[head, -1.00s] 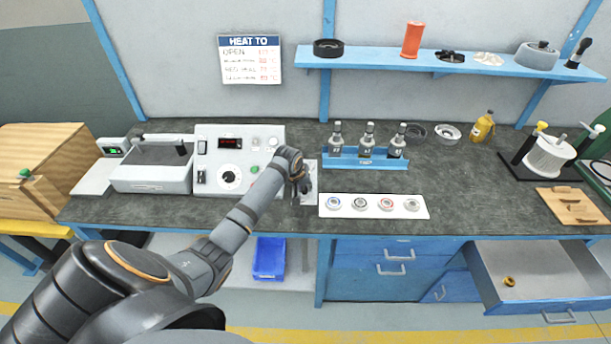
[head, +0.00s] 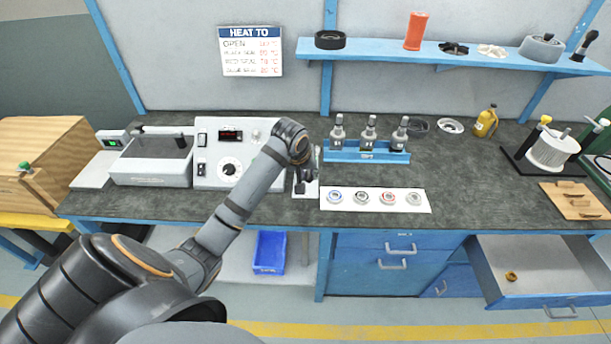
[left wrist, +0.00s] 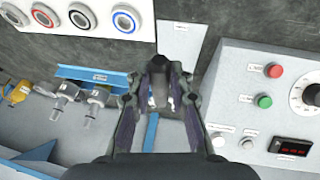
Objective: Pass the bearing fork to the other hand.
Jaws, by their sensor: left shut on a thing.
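My left gripper (head: 306,178) is above the bench, over a small white plate (head: 312,191) between the control box and the bearing mat. It is shut on the bearing fork (head: 317,156), of which a thin grey part shows beside the fingers in the head view. Most of the fork is hidden by the gripper and wrist. In the left wrist view the fingers (left wrist: 158,75) close around a small grey piece whose shape I cannot make out. My right gripper is in neither view.
A white mat (head: 347,208) with several ring bearings lies right of the gripper. A blue rack (head: 350,157) with several bottle-like tools stands behind it. The control box (head: 210,180) is close on the left. An open drawer (head: 485,265) juts out at right. Bench between mat and wooden board is clear.

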